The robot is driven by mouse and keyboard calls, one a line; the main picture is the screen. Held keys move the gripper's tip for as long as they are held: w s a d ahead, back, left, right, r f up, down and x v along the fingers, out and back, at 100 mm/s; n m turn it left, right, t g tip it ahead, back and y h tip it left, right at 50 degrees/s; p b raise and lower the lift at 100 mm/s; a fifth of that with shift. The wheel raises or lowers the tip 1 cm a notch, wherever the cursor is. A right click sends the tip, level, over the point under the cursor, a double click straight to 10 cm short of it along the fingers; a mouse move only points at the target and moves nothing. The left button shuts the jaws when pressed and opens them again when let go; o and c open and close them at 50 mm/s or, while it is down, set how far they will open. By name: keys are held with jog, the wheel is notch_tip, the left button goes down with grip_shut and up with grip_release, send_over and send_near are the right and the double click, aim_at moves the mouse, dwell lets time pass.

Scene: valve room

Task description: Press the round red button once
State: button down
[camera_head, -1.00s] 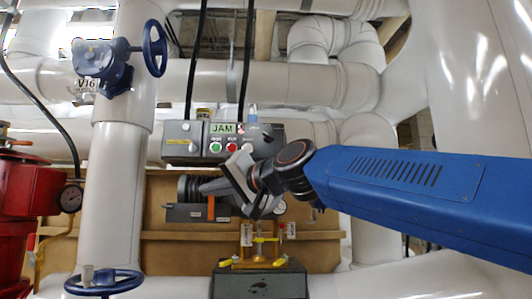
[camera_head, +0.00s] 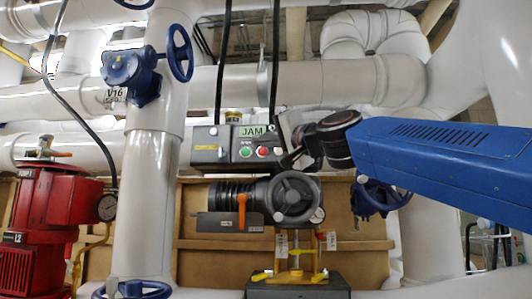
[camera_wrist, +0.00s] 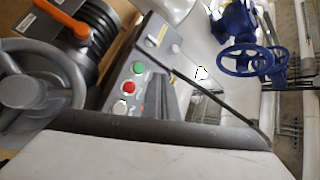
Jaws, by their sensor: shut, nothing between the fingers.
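In the wrist view the red button (camera_wrist: 129,87) shows clearly, with the green one (camera_wrist: 138,67) above and the white one (camera_wrist: 120,107) below. My gripper (camera_head: 289,160) is shut and empty, just right of the buttons in the head view. Whether it touches the box cannot be told.
Below the box are a grey handwheel (camera_head: 296,198) and an orange lever (camera_head: 241,211). A blue handwheel (camera_head: 382,195) is to the right. A yellow fixture (camera_head: 295,267) stands lower down. A red pump (camera_head: 45,215) is at left, with large white pipes around.

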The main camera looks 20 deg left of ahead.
aim_at(265, 150)
jog(key=shift+w, duration=0.1)
jog(key=w+a, duration=0.2)
jog(key=w, duration=0.6)
jog(key=shift+w, duration=0.15)
jog(key=shift+w+a, duration=0.1)
dwell(2.0)
jog(key=shift+w, duration=0.3)
jog(key=shift+w+a, duration=0.2)
jog(key=shift+w, duration=0.25)
dwell(0.8)
jog(key=shift+s, duration=0.15)
jog(key=shift+s+d, duration=0.25)
jog(key=shift+s, duration=0.45)
jog(key=shift+s+d, duration=0.2)
jog(key=shift+s, duration=0.6)
jog(key=shift+s+d, duration=0.15)
jog(key=shift+s, duration=0.7)
jog(key=shift+s+d, duration=0.2)
jog(key=shift+s, duration=0.6)
